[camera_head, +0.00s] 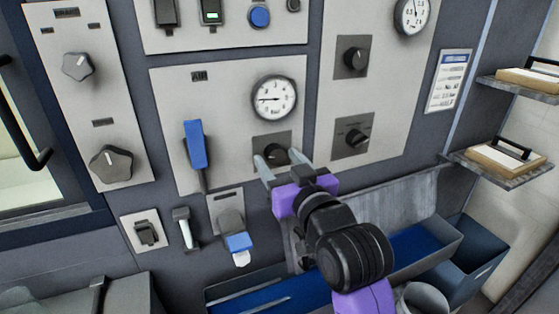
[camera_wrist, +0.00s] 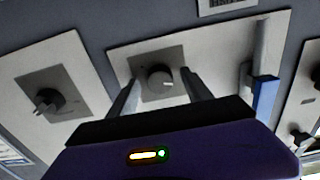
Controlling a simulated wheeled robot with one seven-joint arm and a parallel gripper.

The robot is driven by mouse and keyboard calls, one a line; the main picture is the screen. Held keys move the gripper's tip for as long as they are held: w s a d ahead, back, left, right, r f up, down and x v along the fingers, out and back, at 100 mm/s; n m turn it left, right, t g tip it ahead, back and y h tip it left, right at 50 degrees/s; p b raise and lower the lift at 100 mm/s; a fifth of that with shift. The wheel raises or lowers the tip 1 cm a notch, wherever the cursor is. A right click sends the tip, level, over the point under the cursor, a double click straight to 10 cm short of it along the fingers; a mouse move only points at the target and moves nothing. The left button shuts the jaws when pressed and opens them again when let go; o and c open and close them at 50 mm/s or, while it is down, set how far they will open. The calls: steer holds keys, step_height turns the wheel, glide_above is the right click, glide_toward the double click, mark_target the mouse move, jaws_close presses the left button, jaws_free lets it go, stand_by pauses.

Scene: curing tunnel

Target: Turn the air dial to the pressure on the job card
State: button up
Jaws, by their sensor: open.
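The air dial (camera_head: 275,157) is a dark round knob on a grey square plate, below the gauge on the panel marked AIR. The air gauge (camera_head: 274,98) is white and round; its needle points roughly left, and its numbers are too small to read. My gripper (camera_head: 279,161) is open with its fingers pointing at the panel, one on each side of the dial. In the wrist view the dial (camera_wrist: 160,78) shows between the two fingertips, with a pale mark on its face. I cannot tell whether the fingers touch it. A printed card (camera_head: 450,80) hangs at the right; its text is unreadable.
A blue-handled lever (camera_head: 196,145) stands left of the dial. Two more dark knobs (camera_head: 353,56) (camera_head: 353,135) sit on the panel to the right. A blue-lined trough (camera_head: 415,243) lies below, and shelves (camera_head: 500,170) jut out at the right.

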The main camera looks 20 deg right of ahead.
steer(key=shift+c, duration=0.5)
jaws_close()
steer(key=shift+m, duration=0.4)
steer(key=m, duration=0.2)
steer(key=shift+r+m+p, duration=0.1)
steer(key=shift+m+p, duration=0.25)
steer(key=shift+m, duration=0.05)
steer(key=m, duration=0.3)
steer(key=shift+a+m, duration=0.1)
steer(key=shift+m, duration=0.3)
steer(key=m, duration=0.3)
steer(key=shift+p, duration=0.3)
steer(key=shift+m, duration=2.2)
